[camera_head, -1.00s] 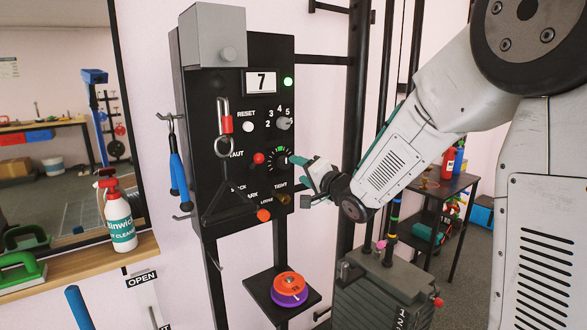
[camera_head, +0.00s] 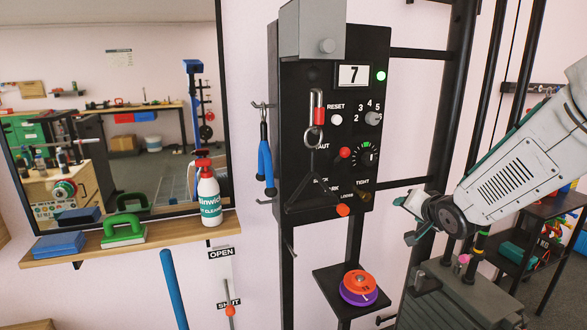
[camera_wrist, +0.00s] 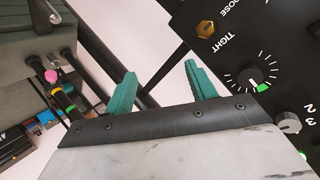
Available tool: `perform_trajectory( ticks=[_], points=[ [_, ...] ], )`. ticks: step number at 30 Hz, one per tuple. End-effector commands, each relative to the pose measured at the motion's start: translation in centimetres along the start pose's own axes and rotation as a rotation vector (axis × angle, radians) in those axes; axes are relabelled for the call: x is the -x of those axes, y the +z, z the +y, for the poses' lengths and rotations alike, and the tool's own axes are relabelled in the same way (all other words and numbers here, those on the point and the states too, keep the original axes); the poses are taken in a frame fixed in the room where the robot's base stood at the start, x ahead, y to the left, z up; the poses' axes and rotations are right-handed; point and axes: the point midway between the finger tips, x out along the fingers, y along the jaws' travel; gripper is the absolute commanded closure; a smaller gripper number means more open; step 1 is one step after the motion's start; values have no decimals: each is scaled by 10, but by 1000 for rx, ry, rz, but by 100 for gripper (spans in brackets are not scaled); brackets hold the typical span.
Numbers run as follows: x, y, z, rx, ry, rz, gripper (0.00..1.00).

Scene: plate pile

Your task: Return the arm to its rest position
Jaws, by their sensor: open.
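My arm reaches in from the right in the head view. My gripper (camera_head: 406,221) is to the right of and below the black control panel (camera_head: 292,100), clear of it. In the wrist view the two teal fingers of my gripper (camera_wrist: 160,70) stand apart with nothing between them. The panel carries a dial with a green mark (camera_head: 366,154), which also shows in the wrist view (camera_wrist: 247,80).
A small black shelf (camera_head: 330,303) below the panel holds orange and purple discs (camera_head: 359,286). A dark grey weight stack (camera_head: 457,298) stands below my gripper. Black uprights (camera_head: 455,90) rise behind. A wooden ledge (camera_head: 170,233) with a spray bottle (camera_head: 208,197) is at left.

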Motion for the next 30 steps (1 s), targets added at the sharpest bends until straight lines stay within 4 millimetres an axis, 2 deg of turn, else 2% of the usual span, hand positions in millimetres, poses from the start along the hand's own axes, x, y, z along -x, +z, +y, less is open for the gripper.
perform_trajectory(
  ticks=[3, 5, 8, 9, 11, 15, 19, 21, 23, 30],
  points=[
    [36, 20, 32, 147, 213, -132, 44],
    [59, 33, 45, 213, 301, -219, 44],
    [107, 57, 60, 309, 412, -386, 44],
    [128, 66, 63, 345, 443, -459, 44],
    [163, 82, 66, 392, 474, -573, 44],
    [249, 120, 61, 482, 471, -836, 44],
    [313, 148, 50, 525, 412, -987, 44],
    [335, 155, 45, 528, 386, -1006, 44],
    [344, 157, 41, 528, 369, -989, 44],
    [355, 153, 33, 551, 336, -918, 44]
  ],
)
